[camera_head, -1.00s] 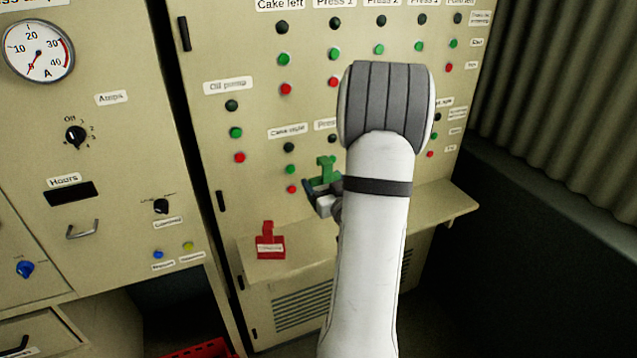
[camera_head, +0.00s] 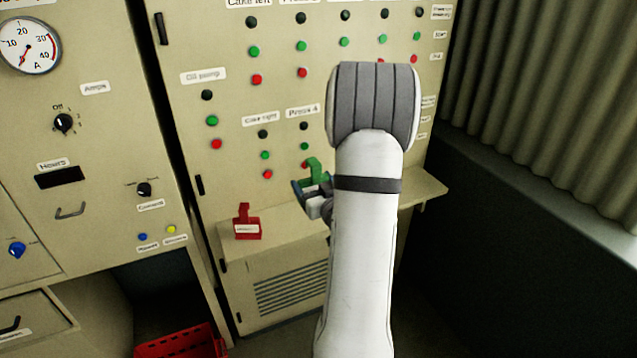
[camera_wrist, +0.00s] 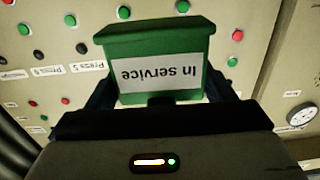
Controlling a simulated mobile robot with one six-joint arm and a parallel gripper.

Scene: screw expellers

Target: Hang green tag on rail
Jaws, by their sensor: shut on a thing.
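The green tag (camera_head: 314,172) is held in my gripper (camera_head: 311,188) in front of the control panel, above the ledge. In the wrist view the green tag (camera_wrist: 160,58) fills the upper middle, with a white "In service" label upside down. The dark fingers of my gripper (camera_wrist: 160,92) stand at both sides of it. My arm hides part of the panel and ledge. I cannot make out a rail in these views.
A red tag (camera_head: 247,224) stands on the ledge (camera_head: 275,240) left of my gripper. The panel (camera_head: 225,105) carries several buttons and labels. A red crate (camera_head: 185,345) is low at the left. A corrugated wall (camera_head: 520,80) is at the right.

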